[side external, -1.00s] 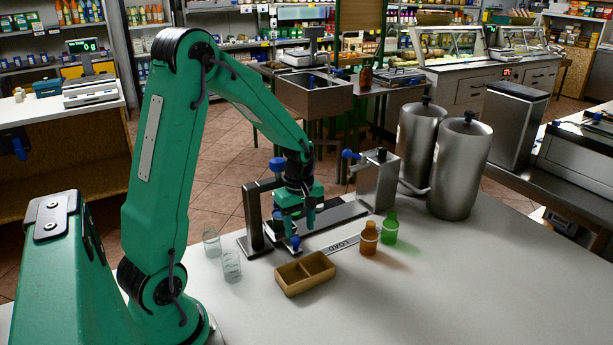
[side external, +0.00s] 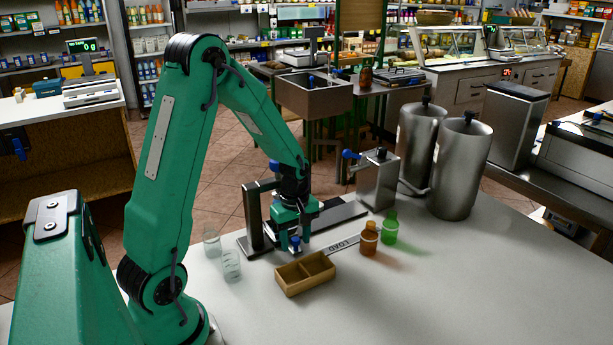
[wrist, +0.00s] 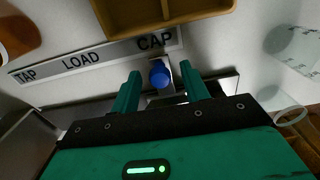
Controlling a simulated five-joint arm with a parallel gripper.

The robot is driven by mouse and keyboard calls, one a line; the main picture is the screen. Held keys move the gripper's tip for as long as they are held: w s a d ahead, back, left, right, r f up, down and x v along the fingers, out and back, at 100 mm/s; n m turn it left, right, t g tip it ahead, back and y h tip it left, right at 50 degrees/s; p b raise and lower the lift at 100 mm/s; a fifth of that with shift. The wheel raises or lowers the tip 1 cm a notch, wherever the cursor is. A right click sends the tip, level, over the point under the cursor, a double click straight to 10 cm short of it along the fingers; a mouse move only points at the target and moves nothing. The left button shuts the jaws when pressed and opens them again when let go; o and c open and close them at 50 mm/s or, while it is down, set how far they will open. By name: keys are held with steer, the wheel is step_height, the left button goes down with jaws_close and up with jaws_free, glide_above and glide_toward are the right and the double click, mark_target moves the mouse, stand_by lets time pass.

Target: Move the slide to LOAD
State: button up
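The slide's blue knob (wrist: 159,73) stands beside the word CAP on the label strip (wrist: 95,56) in the wrist view. The strip reads TAP, LOAD, CAP, and LOAD (wrist: 81,61) is in its middle. In the side view the knob (side external: 295,244) is at the front end of the dark fixture (side external: 255,234). My gripper (wrist: 160,82) is open, with one finger on each side of the knob and a visible gap on both sides. In the side view my gripper (side external: 295,239) is low over the fixture, pointing down.
A wooden two-part tray (side external: 305,289) lies just in front of the strip. Two clear cups (side external: 231,265) stand left. An orange bottle (side external: 369,240) and a green bottle (side external: 389,230) stand right. A metal dispenser (side external: 377,180) and steel canisters (side external: 460,170) are behind. The front right counter is clear.

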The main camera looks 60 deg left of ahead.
steer(key=c, duration=0.7)
steer(key=shift+w, duration=5.8)
steer(key=o, duration=0.8)
steer(key=shift+c, duration=0.2)
steer(key=shift+r, duration=0.1)
